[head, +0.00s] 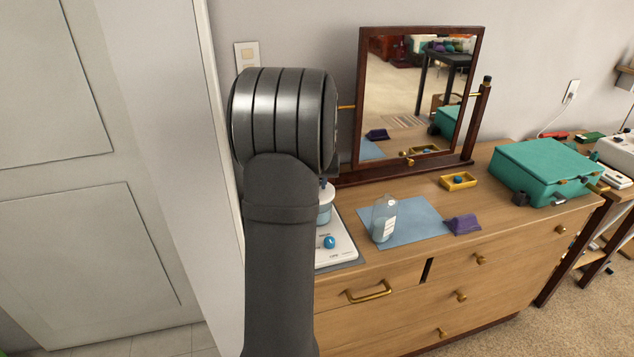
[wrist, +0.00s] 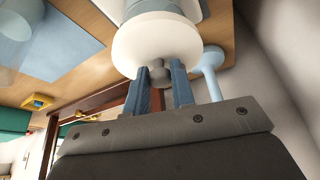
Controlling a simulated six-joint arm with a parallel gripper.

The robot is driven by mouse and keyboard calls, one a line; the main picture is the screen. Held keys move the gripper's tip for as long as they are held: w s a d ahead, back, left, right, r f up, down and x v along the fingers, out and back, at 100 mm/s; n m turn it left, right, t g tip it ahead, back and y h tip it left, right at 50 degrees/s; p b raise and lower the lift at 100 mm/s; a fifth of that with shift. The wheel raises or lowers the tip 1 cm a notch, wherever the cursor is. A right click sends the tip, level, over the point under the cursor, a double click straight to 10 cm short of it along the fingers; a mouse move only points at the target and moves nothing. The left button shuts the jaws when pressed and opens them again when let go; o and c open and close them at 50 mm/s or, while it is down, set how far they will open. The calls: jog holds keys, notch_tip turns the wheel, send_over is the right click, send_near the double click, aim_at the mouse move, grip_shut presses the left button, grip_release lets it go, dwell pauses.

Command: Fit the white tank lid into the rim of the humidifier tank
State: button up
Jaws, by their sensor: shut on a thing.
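The white tank lid (wrist: 150,38) is a round disc with a grey knob (wrist: 158,74) in the wrist view. My gripper (wrist: 161,82) has its two blue fingers on either side of that knob and is shut on it. A pale blue-white body, seemingly the humidifier tank (wrist: 152,7), shows just beyond the lid. I cannot tell whether the lid sits in the rim or is above it. In the head view, part of the tank (head: 325,212) shows on a white base (head: 336,250) with a blue dial (head: 329,241). My arm hides the gripper and most of the tank there.
A clear bottle (head: 384,220) stands on a blue mat (head: 418,221), beside a purple object (head: 463,224). A yellow tray (head: 449,184), a teal case (head: 545,167) and a tilting mirror (head: 415,95) stand farther right and back. In the wrist view, a pale blue stemmed object (wrist: 208,64) is close to the lid.

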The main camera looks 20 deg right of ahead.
dwell(0.4)
jog(key=o, duration=1)
jog(key=shift+o, duration=0.2)
jog(key=v, duration=1.7)
jog(key=shift+r, duration=0.2)
jog(key=shift+f, duration=0.1)
jog(key=x, duration=1.7)
jog(key=shift+f, duration=0.1)
jog(key=shift+r, duration=0.2)
